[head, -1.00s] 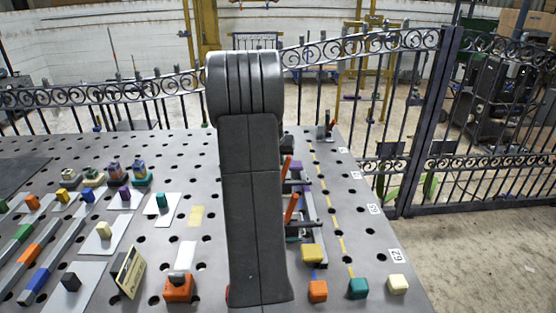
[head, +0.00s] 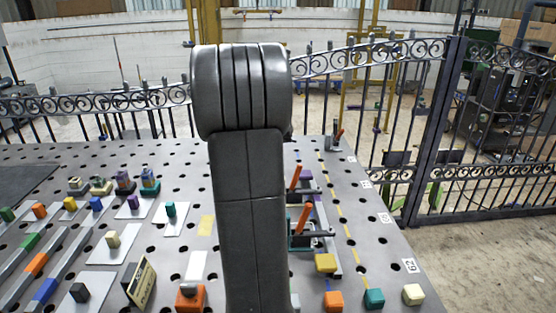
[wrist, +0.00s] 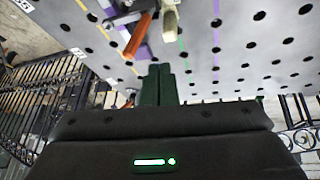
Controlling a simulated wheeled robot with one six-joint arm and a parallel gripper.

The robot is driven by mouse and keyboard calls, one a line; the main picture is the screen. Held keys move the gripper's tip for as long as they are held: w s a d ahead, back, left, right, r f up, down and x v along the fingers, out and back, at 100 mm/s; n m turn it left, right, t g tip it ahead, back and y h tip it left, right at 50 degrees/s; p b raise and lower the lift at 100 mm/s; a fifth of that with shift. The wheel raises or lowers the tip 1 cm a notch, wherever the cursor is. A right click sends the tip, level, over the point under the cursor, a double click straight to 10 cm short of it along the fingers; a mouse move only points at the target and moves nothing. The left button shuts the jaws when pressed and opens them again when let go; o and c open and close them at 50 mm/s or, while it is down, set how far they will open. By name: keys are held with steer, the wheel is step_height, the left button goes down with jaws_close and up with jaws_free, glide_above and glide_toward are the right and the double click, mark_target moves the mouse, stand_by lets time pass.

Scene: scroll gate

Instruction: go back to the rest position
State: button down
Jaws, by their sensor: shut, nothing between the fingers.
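My gripper (wrist: 158,84) shows in the wrist view as two dark green fingers side by side, shut with nothing between them. It is above the perforated grey table (wrist: 250,30), which appears upside down there. In the head view my own arm stands upright in the middle and hides the gripper. Behind the arm, toggle clamps with orange handles (head: 302,218) stand on the right part of the table; an orange handle (wrist: 138,35) also shows in the wrist view, apart from the fingers.
Coloured blocks (head: 374,298) sit along the right front edge. More blocks, white plates (head: 170,213) and grey rails (head: 62,262) cover the left side. A black scroll fence (head: 350,62) and gate run behind the table. Bare floor (head: 490,255) lies to the right.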

steer(key=shift+s+a+r, duration=0.1)
steer(key=shift+s+r, duration=0.2)
steer(key=shift+r, duration=0.35)
steer(key=shift+f, duration=0.15)
